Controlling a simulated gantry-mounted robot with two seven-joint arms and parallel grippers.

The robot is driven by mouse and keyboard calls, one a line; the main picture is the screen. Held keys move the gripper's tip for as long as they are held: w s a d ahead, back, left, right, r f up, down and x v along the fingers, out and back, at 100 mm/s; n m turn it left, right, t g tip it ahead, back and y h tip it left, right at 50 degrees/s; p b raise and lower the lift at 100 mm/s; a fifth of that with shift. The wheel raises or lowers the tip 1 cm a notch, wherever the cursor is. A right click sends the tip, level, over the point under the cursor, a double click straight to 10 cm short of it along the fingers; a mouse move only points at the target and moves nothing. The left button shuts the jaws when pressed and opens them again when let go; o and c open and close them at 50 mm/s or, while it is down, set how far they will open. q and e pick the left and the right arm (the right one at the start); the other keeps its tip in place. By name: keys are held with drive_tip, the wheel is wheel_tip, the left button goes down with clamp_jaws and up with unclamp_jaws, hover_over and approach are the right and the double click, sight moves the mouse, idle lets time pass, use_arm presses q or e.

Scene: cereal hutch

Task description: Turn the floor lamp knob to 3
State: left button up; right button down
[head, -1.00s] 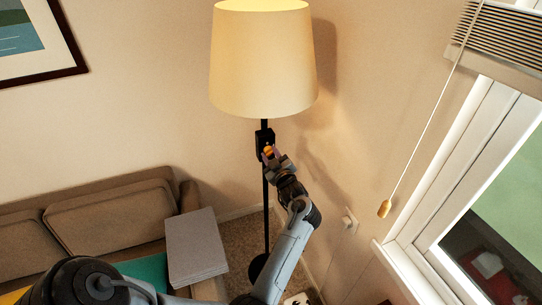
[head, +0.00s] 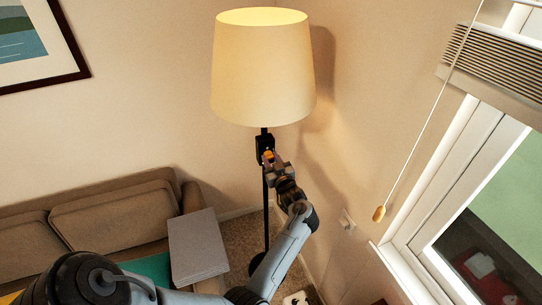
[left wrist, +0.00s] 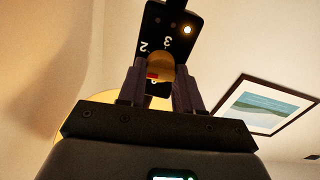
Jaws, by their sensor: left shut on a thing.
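The floor lamp (head: 262,70) stands in the corner, with a lit cream shade on a black pole. A black dial box is on the pole below the shade; it also shows in the left wrist view (left wrist: 155,20), with white "2" and "3" marks and a small bright light. My left gripper (head: 270,158) is shut on the orange knob (head: 268,154). In the left wrist view the knob (left wrist: 160,65) sits between the two dark fingers, with a red mark at its lower left. The fingers partly hide the dial, so I cannot tell the setting. My right gripper is out of view.
A brown sofa (head: 115,215) with a grey cushion or block (head: 197,245) stands at left. A window (head: 480,170) with a blind and a hanging pull cord (head: 379,213) is at right. A framed picture (head: 40,45) hangs at upper left.

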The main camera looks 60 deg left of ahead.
use_arm(q)
drive_tip(key=m+p, duration=0.4)
drive_tip(key=m, duration=0.1)
drive_tip(key=shift+r+m, duration=0.15)
drive_tip(key=shift+m, duration=0.25)
drive_tip(key=m+p, duration=0.2)
drive_tip(key=m, duration=0.2)
drive_tip(key=shift+w+p, duration=0.1)
drive_tip(key=shift+p, duration=0.25)
drive_tip(key=m+p, duration=0.2)
drive_tip(key=m, duration=0.3)
drive_tip(key=m+p, duration=0.1)
drive_tip(key=m, duration=0.2)
drive_tip(key=shift+f+p, duration=0.2)
drive_tip(key=shift+p, duration=0.1)
drive_tip(key=shift+m, duration=0.7)
drive_tip(key=shift+f, duration=0.1)
drive_tip(key=o, duration=1)
drive_tip(key=shift+o, duration=0.2)
